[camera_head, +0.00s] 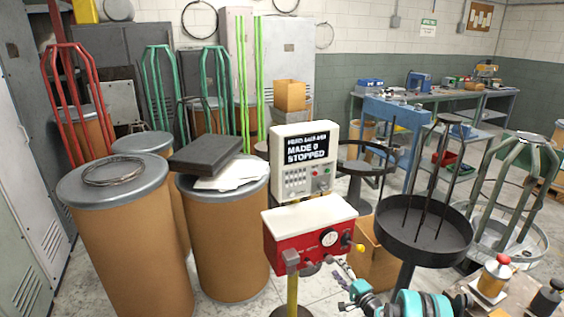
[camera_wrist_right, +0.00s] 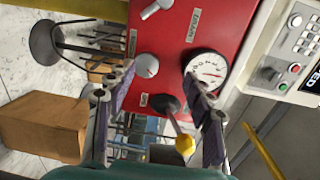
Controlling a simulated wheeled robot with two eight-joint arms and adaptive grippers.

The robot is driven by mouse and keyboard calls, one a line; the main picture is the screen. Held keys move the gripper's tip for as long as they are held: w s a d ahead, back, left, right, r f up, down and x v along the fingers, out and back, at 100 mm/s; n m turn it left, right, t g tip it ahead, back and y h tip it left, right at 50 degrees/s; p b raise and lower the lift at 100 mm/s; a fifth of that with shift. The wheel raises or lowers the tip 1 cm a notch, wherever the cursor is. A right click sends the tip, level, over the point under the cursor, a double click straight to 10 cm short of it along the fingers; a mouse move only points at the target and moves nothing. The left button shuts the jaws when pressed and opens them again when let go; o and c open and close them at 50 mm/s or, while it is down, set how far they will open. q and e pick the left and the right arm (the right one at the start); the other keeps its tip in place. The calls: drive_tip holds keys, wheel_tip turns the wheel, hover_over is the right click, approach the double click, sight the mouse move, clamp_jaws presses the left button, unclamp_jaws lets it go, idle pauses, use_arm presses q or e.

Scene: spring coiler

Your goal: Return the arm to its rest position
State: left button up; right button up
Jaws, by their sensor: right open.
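My right arm comes in at the bottom right of the head view. My right gripper (camera_head: 343,275) is open, close to the front of the red machine box (camera_head: 290,248), below its yellow-tipped lever (camera_head: 359,247). In the right wrist view the two fingers of the right gripper (camera_wrist_right: 165,88) are spread wide. The lever's yellow knob (camera_wrist_right: 185,145) shows between them, and nothing appears gripped. A dial gauge (camera_wrist_right: 206,70) lies beyond one finger. The control panel (camera_head: 304,160) above the box reads "MADE 0 STOPPED". My left gripper is not in view.
A black round tray stand (camera_head: 424,246) is right of the box, with a cardboard box (camera_head: 374,262) between. Fibre drums (camera_head: 135,250) stand at left. A low table with a red-capped bottle (camera_head: 492,280) is at bottom right. Clear floor is limited.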

drive_tip(key=s+a+r+n+g, duration=0.4)
drive_tip(key=a+r, duration=0.3)
drive_tip(key=r, duration=0.5)
drive_tip(key=s+a+r+n+g+h, duration=0.1)
drive_tip(key=s+a+r+n, duration=0.15)
drive_tip(key=s, duration=0.25)
drive_tip(key=s+a+r+n+g, duration=0.1)
drive_tip(key=s+r+n, duration=0.1)
drive_tip(key=s+r, duration=0.25)
drive_tip(key=s+d+f+n+g+h, duration=0.1)
drive_tip(key=s+n+h, duration=0.1)
drive_tip(key=s, duration=1.2)
drive_tip(key=s+d+f+n+g+h, duration=0.1)
drive_tip(key=s+d+n+g+h, duration=0.1)
drive_tip(key=s, duration=1.2)
drive_tip(key=shift+n+h, duration=0.6)
drive_tip(key=shift+n, duration=0.15)
drive_tip(key=shift+a, duration=0.1)
